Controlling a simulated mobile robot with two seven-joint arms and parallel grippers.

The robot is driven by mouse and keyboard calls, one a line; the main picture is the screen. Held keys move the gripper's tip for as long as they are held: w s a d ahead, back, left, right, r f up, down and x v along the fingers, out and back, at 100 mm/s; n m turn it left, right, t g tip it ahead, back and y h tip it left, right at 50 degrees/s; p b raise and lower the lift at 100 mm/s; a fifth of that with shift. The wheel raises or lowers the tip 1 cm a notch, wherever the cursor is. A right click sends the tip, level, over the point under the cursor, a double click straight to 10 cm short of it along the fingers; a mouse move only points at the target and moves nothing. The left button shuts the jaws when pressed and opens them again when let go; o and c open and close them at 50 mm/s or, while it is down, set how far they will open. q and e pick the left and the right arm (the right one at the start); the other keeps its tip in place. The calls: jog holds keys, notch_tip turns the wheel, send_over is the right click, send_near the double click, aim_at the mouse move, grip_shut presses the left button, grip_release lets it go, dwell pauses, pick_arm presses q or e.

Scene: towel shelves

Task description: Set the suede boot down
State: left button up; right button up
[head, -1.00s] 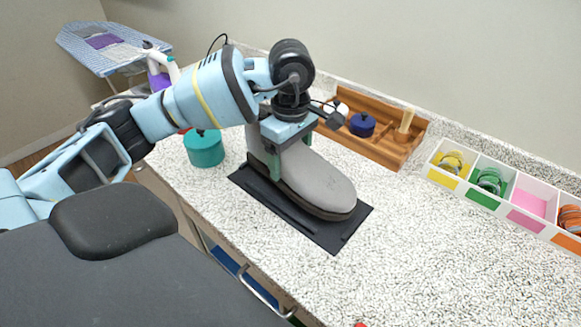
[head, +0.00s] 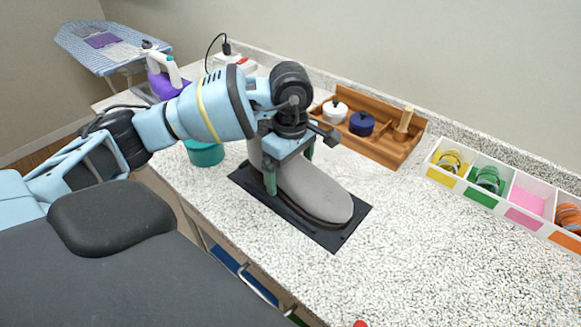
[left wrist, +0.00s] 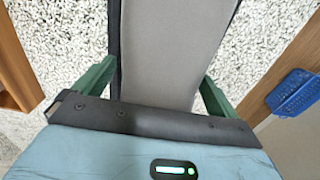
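The grey suede boot (head: 315,190) stands upright on a flat black mat (head: 333,241) on the counter, its toe towards the lower right. My left gripper (head: 290,167) is above the boot, with its green fingers spread on either side of the upper part. In the left wrist view the boot (left wrist: 175,50) runs between the two fingers (left wrist: 158,72), which look open and sit close to its sides. The boot's top is partly hidden by the gripper. My right gripper is not in view.
A teal pot (head: 205,153) stands left of the mat. A wooden tray (head: 385,148) with a white pot (head: 335,110) and a blue pot (head: 361,123) is behind. A white divided box (head: 480,190) is at right.

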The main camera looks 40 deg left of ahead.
pick_arm(q)
notch_tip(320, 180, up, 12)
jog(key=shift+r, duration=0.15)
dwell(0.7)
